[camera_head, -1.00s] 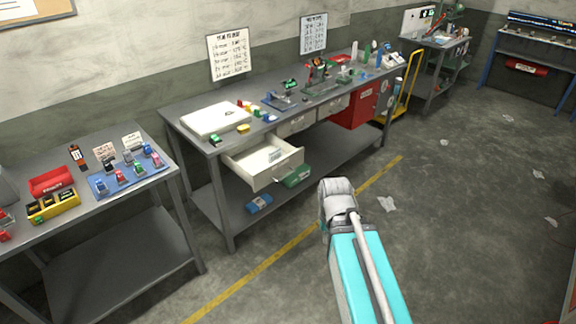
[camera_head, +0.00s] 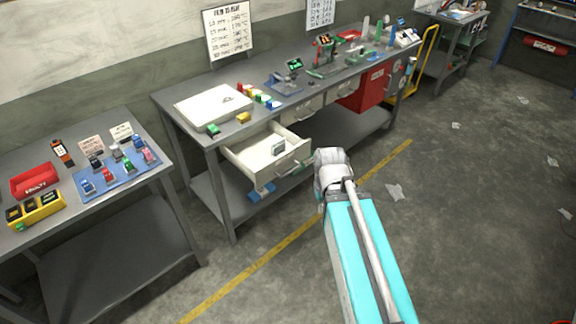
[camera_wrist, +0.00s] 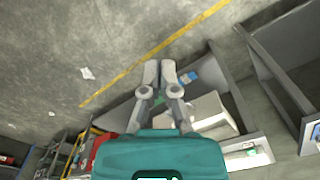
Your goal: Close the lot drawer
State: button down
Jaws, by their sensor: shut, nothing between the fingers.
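The lot drawer (camera_head: 252,150) is a pale box pulled well out from under the left part of the long workbench. A small grey-green item (camera_head: 278,146) lies inside it, near its front. The drawer's front with a handle faces toward my arm. In the wrist view the drawer (camera_wrist: 207,114) shows right of my fingers. My gripper (camera_wrist: 160,66) has its two grey fingers together with nothing between them.
The workbench top (camera_head: 240,84) carries a white tray, small coloured blocks and tools. Two shut drawers and a red cabinet (camera_head: 362,92) are to the right. A blue box (camera_head: 261,192) is on the lower shelf. Another table (camera_head: 80,190) stands left.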

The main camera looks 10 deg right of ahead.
aim_at(284, 165)
jog(key=shift+f, duration=0.1)
dwell(0.3)
jog(key=w+a+f+m+t+y+b, duration=0.35)
jog(key=w+f+m+b, duration=0.35)
jog(key=b, duration=0.4)
jog(key=w+a+f+m+t+y+b, duration=0.25)
jog(key=w+f+m+y+b, duration=0.25)
jog(key=w+f+b, duration=0.5)
jog(key=w+d+f+m+t+y+b, duration=0.1)
jog(key=w+d+f+m+t+b, duration=0.2)
jog(key=w+m+b, duration=0.3)
jog(key=w+d+f+m+t+y+b, duration=0.1)
jog(key=w+d+f+m+t+b, duration=0.2)
jog(key=m+b, duration=0.7)
jog(key=w+d+t+b, duration=0.2)
jog(key=w+b, duration=0.2)
jog(key=b, duration=0.1)
jog(key=shift+m+t, duration=0.3)
jog(key=shift+m, duration=0.1)
jog(key=shift+w, duration=0.1)
jog(key=x, duration=1.4)
